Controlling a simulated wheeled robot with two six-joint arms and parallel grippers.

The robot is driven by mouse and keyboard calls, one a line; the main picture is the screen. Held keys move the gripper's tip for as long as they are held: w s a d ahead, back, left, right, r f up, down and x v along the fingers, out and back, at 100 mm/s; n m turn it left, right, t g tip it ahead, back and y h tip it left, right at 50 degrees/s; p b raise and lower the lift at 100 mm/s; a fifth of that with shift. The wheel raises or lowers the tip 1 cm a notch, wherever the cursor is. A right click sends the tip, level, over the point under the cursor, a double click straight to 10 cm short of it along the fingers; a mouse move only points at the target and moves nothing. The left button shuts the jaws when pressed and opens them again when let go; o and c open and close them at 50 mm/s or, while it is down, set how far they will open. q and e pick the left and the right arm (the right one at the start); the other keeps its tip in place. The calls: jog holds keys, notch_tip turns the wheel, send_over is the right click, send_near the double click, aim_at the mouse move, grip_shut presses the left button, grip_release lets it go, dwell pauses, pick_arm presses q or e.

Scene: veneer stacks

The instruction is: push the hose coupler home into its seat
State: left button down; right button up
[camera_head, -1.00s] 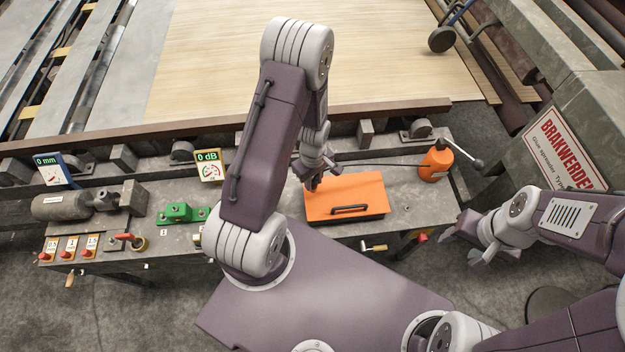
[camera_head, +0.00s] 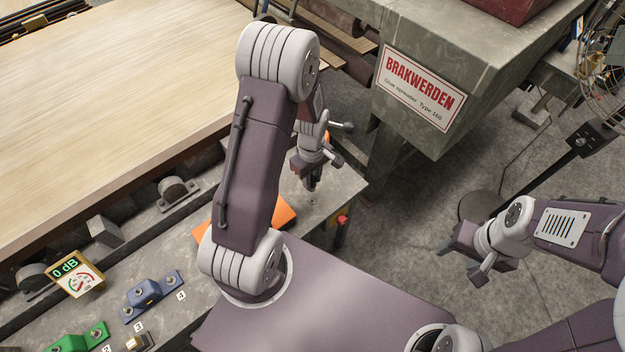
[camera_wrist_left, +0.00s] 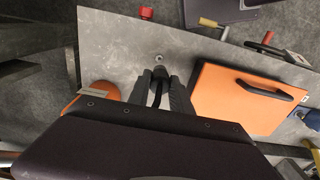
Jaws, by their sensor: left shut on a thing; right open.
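My left gripper (camera_head: 309,178) is over the right end of the grey bench, pointing down. In the left wrist view its fingers (camera_wrist_left: 160,88) are shut on the dark hose coupler (camera_wrist_left: 158,73), with a bit of black hose behind it. A small round metal fitting (camera_wrist_left: 158,57), likely the seat, lies on the bench top just ahead of the coupler. The two look close but apart; the height between them is hard to tell. My right gripper (camera_head: 468,258) is open and empty, out over the floor at the right.
An orange case (camera_wrist_left: 240,95) with a black handle lies on the bench beside my left gripper. An orange can (camera_wrist_left: 97,97) with a lever stands on the other side. Blue (camera_head: 151,290) and green (camera_head: 80,340) blocks sit farther left on the bench.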

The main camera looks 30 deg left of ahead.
pick_arm(q)
jog(key=shift+w+f+b, duration=0.1)
jog(key=shift+f+b, duration=0.35)
jog(key=shift+f, duration=0.1)
notch_tip(320, 180, down, 4)
jog(key=b, duration=0.3)
jog(key=shift+b, duration=0.4)
jog(key=shift+f+b, duration=0.4)
jog(key=shift+f, duration=0.3)
jog(key=shift+r, duration=0.1)
jog(key=shift+f+b, duration=0.7)
jog(key=shift+f, duration=0.55)
jog(key=c, duration=1.1)
grip_release()
jog(key=shift+r, duration=0.1)
